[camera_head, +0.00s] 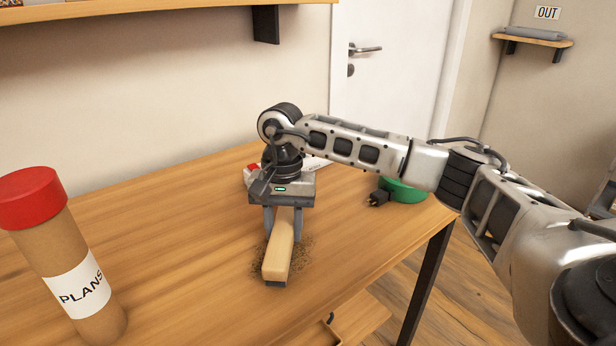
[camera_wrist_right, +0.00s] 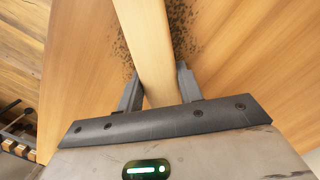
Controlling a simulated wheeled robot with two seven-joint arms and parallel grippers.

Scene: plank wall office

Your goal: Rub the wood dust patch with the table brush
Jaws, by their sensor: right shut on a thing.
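The table brush (camera_head: 279,253) is a pale wooden block with a dark underside at its near end. My right gripper (camera_head: 283,222) is shut on it from above, with a finger on each side. The brush also shows between the fingers in the right wrist view (camera_wrist_right: 150,50). The wood dust patch (camera_head: 257,265) is a scatter of dark specks on the table, showing on both sides of the brush. The brush is over the patch and hides its middle. I cannot tell if the bristles touch the table. My left gripper is not in view.
A cardboard tube (camera_head: 65,265) with a red cap and a "PLANS" label stands at the left of the table (camera_head: 180,220). A green round object (camera_head: 405,191) and a small black item (camera_head: 379,197) lie near the right edge. A red and white item (camera_head: 251,172) is behind my gripper.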

